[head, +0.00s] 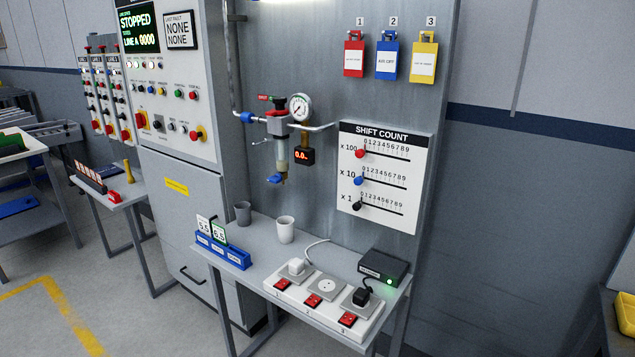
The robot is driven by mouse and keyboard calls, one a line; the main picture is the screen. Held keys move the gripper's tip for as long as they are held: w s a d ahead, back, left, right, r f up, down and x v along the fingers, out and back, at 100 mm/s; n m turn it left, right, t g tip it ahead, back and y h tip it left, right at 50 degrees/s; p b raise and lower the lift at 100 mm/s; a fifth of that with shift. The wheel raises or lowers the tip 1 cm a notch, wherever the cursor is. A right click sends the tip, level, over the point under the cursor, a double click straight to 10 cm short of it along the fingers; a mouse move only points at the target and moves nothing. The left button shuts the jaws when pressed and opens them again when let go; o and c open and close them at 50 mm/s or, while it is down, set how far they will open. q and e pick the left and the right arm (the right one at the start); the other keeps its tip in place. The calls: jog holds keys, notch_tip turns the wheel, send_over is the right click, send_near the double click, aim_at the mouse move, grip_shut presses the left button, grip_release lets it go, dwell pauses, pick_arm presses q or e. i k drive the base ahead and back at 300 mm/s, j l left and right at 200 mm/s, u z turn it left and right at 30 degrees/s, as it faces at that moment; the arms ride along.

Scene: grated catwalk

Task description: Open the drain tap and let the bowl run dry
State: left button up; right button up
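The bowl (282,155) hangs below the red-topped air unit on the grey panel. It looks pale, with a yellowish lower part; its liquid level is too small to read. Neither of my grippers is in view.
A round gauge (300,107) and a readout showing 0.0 (304,155) sit beside the bowl. Below, the shelf (262,262) carries a white cup (286,229), a grey cup (243,213), a blue card holder (222,251) and a socket strip (322,297). Space before the bowl is clear.

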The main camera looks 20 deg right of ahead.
aim_at(275, 180)
jog(key=i+j+z, duration=0.15)
jog(key=z, duration=0.35)
jog(key=i+j+z, duration=0.25)
jog(key=z, duration=0.25)
jog(key=i+j+z, duration=0.15)
jog(key=j+z, duration=0.3)
jog(key=l, duration=0.15)
